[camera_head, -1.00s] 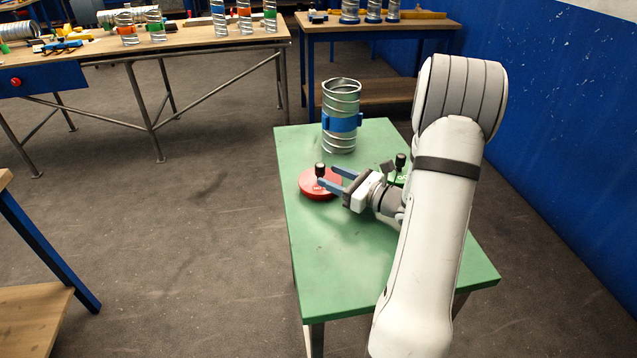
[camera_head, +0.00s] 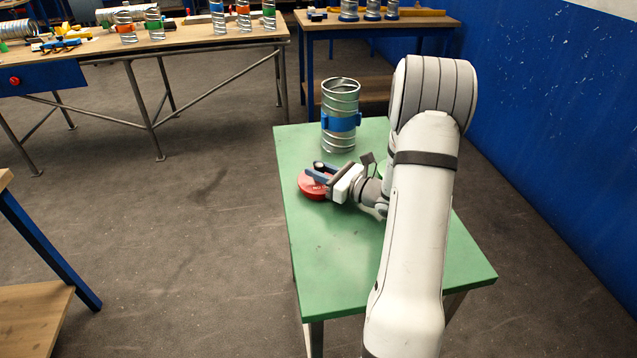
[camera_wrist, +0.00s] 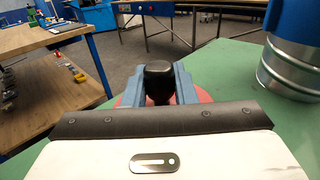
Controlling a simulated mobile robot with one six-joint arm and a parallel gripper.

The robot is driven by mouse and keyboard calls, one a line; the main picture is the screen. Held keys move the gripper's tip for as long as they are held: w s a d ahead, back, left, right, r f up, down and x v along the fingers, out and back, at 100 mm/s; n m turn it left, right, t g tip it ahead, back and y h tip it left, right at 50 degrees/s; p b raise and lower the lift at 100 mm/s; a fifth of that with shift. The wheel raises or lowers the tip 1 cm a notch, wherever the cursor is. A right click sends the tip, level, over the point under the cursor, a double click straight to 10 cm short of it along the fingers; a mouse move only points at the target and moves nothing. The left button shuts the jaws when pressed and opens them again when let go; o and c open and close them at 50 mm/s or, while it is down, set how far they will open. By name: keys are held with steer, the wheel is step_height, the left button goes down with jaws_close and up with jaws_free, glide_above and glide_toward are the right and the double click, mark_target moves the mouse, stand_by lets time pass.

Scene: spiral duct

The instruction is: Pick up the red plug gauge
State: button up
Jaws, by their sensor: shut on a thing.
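The red plug gauge (camera_head: 309,188) is a flat red disc with a black knob on top. It sits on the green table (camera_head: 340,250), near its left edge. My gripper (camera_head: 319,170) is at the knob, with its blue fingers shut on it from both sides. In the wrist view the black knob (camera_wrist: 159,80) stands between the two fingers, and the red disc (camera_wrist: 206,96) shows behind and below them. The disc appears to rest on the table. Part of it is hidden by my gripper.
A spiral duct with a blue band (camera_head: 341,122) stands upright behind my gripper, and it shows at the right of the wrist view (camera_wrist: 293,50). The front of the table is clear.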

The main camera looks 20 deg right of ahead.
jaws_close()
